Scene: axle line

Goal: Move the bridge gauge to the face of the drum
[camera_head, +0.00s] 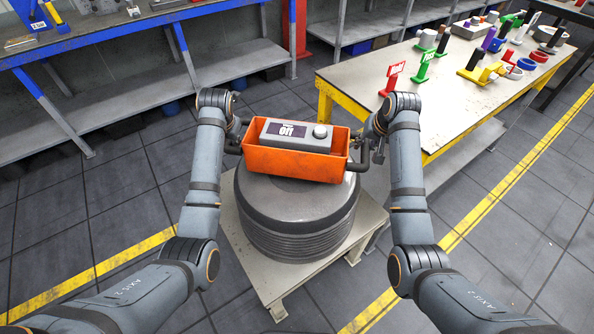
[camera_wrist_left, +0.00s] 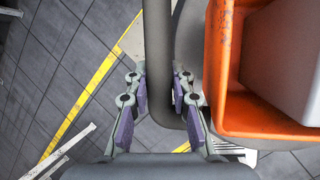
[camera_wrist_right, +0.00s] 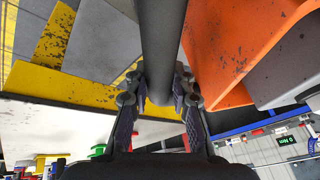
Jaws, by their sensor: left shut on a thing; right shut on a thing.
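The bridge gauge (camera_head: 297,160) is an orange box holding a grey unit with a dark display reading "Off" and a round knob. It has a dark bar handle at each end. My left gripper (camera_head: 238,128) is shut on its left handle (camera_wrist_left: 158,40). My right gripper (camera_head: 368,140) is shut on its right handle (camera_wrist_right: 162,40). The grey, ribbed drum (camera_head: 290,220) stands below the gauge, and the gauge hides the back of its top. I cannot tell whether the gauge touches the drum or hangs just above it.
The drum stands on a pale low stand (camera_head: 262,268). A yellow-edged table (camera_head: 450,95) with red, green and yellow holders and several rings is at the right. A blue-edged shelf bench (camera_head: 110,30) is at back left. Yellow lines mark the tiled floor, which is open on both sides.

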